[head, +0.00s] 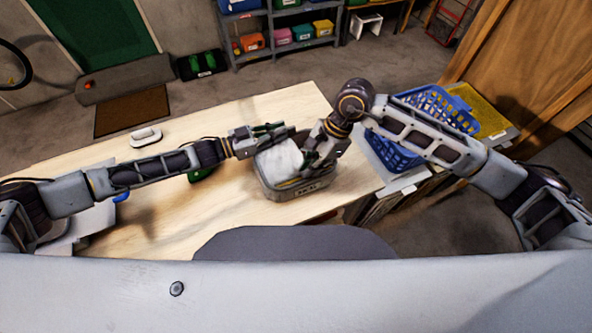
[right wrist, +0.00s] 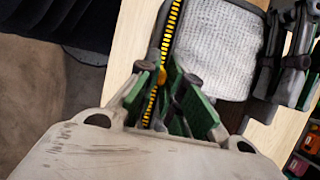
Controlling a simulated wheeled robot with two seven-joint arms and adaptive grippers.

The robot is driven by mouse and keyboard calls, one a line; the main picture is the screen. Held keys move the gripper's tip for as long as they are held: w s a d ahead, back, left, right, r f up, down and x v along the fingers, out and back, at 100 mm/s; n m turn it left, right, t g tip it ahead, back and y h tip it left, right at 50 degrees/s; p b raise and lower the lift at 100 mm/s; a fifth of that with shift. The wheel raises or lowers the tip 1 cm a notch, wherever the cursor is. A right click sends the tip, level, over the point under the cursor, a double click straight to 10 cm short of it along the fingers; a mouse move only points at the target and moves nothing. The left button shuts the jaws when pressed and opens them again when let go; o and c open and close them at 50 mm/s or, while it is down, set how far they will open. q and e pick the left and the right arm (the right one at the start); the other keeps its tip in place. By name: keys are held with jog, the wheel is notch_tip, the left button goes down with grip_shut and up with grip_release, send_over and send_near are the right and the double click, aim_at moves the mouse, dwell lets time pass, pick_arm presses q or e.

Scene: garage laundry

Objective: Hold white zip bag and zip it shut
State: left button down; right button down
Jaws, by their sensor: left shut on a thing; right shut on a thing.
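The white zip bag (head: 280,160) is on the table within a grey, labelled tub-like rim (head: 268,192); I cannot tell whether that rim is part of the bag. The right wrist view shows its pale woven panel (right wrist: 218,50) and, along one side, a yellow-toothed zip (right wrist: 172,30). My left gripper (head: 272,130) is shut at the bag's far edge; it also shows in the right wrist view (right wrist: 284,62). My right gripper (head: 308,166) is at the bag's right side, its green-padded fingers (right wrist: 168,88) shut at the zip by a small orange piece, apparently the pull.
The pale wooden table (head: 230,115) has free room behind and left of the bag. A white, iron-like object (head: 146,136) stands at its back left. A blue basket (head: 392,155) is right of the table, under my right arm. Shelves with coloured bins (head: 285,45) stand behind.

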jog(key=shift+w+d, duration=0.45)
jog(key=shift+d, duration=0.6)
jog(key=shift+w+d, duration=0.4)
jog(key=shift+d, duration=0.65)
jog(key=shift+w+d, duration=0.45)
jog(key=shift+d, duration=0.6)
jog(key=c, duration=1.5)
grip_release()
jog(key=shift+r, duration=0.15)
jog(key=v, duration=1.1)
jog(key=shift+d+r, duration=0.15)
jog(key=shift+r, duration=0.2)
pick_arm(q)
jog(key=c, duration=1.5)
grip_release()
